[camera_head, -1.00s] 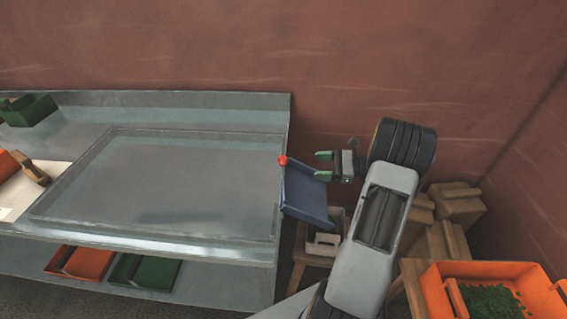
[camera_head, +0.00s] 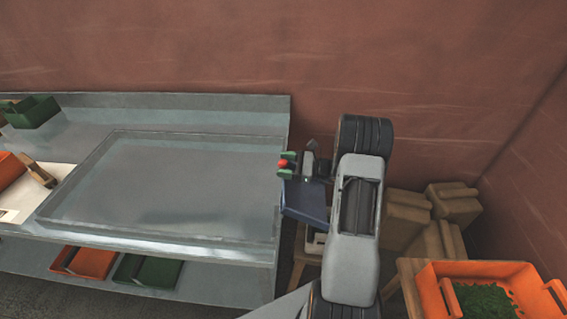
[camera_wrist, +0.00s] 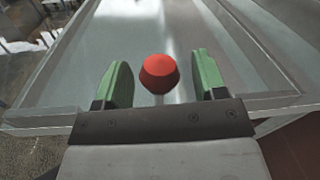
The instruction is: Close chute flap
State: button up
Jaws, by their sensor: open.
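The chute flap is a blue panel (camera_head: 306,203) tilted at the right end of the metal bench in the head view. A red knob (camera_head: 283,163) sits at the flap's upper left, by the bench's right edge. My gripper (camera_head: 286,165) is at the knob, with its green fingertips on either side of it. In the wrist view, the red knob (camera_wrist: 159,74) stands between the two open green fingers (camera_wrist: 160,82), with a visible gap on each side. My arm covers part of the flap's right side.
The metal bench (camera_head: 180,238) has a raised-rim tray top. Orange (camera_head: 92,262) and green (camera_head: 147,270) bins lie on its lower shelf. An orange crate (camera_head: 437,290) with green contents and several brown boxes (camera_head: 405,220) stand at right.

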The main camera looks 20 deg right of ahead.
jog(key=shift+w+a, duration=0.15)
jog(key=shift+a, duration=0.1)
